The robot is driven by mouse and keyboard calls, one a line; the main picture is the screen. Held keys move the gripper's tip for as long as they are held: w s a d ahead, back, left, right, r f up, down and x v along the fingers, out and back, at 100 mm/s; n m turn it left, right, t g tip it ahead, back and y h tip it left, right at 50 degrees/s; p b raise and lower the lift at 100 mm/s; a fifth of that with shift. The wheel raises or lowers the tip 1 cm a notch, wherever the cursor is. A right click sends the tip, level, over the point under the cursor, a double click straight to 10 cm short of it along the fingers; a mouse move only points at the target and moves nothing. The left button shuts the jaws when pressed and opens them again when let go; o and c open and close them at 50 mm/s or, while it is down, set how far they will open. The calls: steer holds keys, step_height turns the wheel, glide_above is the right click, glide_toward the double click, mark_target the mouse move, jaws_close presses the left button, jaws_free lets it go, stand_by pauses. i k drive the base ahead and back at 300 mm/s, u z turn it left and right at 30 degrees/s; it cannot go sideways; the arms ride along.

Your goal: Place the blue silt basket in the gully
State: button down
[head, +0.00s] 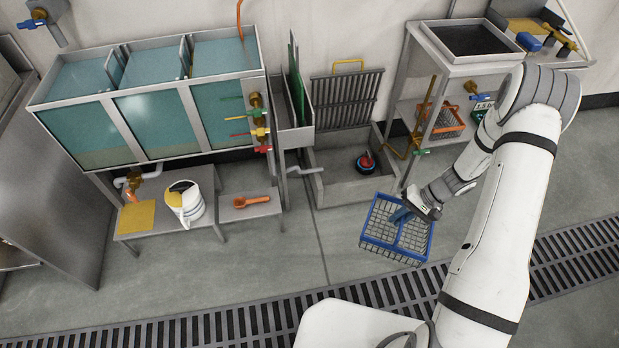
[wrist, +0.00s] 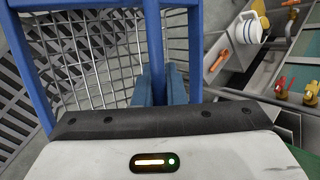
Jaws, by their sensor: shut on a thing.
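The blue silt basket (head: 371,240), a wire mesh box with a blue frame, is held by my gripper (head: 401,215) in front of the gully. In the wrist view, its blue frame and mesh (wrist: 95,50) fill the upper left and middle, and the fingers (wrist: 160,86) are at a blue bar. My gripper is shut on the basket, though the exact contact is partly hidden. The gully (head: 348,193) is an open grey basin by the wall, behind and left of the basket. A round dark blue and red object (head: 365,164) sits inside it.
A grate (head: 345,100) with a yellow handle leans upright behind the gully. A tank stand (head: 150,125) with coloured valves is on the left, and a shelf unit (head: 440,70) is on the right. A slotted floor drain (head: 260,322) crosses the foreground. Floor left of the basket is clear.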

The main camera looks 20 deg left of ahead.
mark_target(331, 164)
steer(key=u, duration=0.5)
steer(key=i, duration=1.05)
steer(key=z, duration=0.05)
steer(key=k, duration=0.9)
steer(key=u, duration=0.2)
steer(key=i, duration=0.9)
steer(key=z, duration=0.1)
